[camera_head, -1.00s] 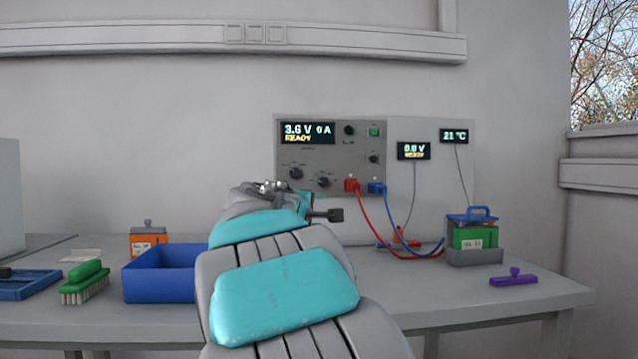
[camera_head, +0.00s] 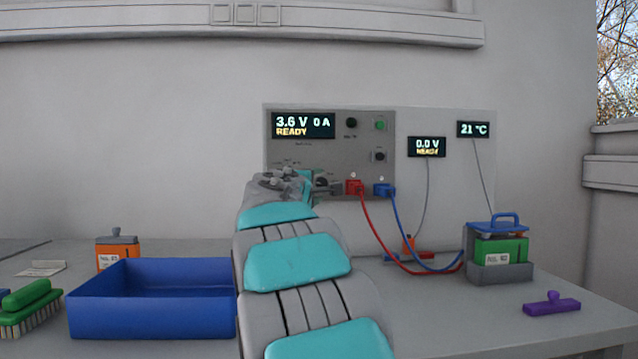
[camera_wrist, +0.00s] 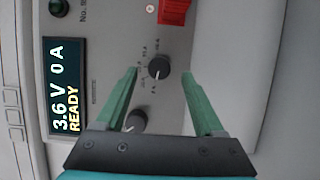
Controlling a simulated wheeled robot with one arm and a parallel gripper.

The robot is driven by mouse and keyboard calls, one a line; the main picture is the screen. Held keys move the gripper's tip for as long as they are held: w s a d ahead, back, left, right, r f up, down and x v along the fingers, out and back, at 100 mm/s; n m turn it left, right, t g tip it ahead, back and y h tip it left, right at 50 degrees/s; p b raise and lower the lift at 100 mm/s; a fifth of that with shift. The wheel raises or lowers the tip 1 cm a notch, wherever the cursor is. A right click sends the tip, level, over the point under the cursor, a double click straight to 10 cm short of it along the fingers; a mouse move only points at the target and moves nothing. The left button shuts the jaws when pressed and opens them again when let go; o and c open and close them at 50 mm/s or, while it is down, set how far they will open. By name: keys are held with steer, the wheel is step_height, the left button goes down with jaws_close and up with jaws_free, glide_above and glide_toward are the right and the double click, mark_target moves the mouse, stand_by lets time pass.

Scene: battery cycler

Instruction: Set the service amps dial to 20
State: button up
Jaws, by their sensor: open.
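The grey cycler panel (camera_head: 330,152) has a display (camera_head: 303,125) reading 3.6 V, 0 A, READY. A black dial (camera_wrist: 158,67) with small amp markings around it sits between my gripper's fingertips (camera_wrist: 160,74) in the wrist view. One green finger is on each side of it, with visible gaps. My gripper is open. A second dark dial (camera_wrist: 135,122) lies lower, partly behind the gripper. I cannot read either dial's name or exact setting. In the head view my gripper (camera_head: 308,184) is at the panel's lower part and hides some of it.
A red plug (camera_head: 354,187) and blue plug (camera_head: 383,190) with cables stand just right of the dials. The red plug also shows in the wrist view (camera_wrist: 174,11). A blue bin (camera_head: 150,325) and a battery in its holder (camera_head: 500,270) stand on the bench.

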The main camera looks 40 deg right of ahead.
mark_target(322, 183)
steer(key=shift+x, duration=1.15)
steer(key=shift+c, duration=0.2)
jaws_close()
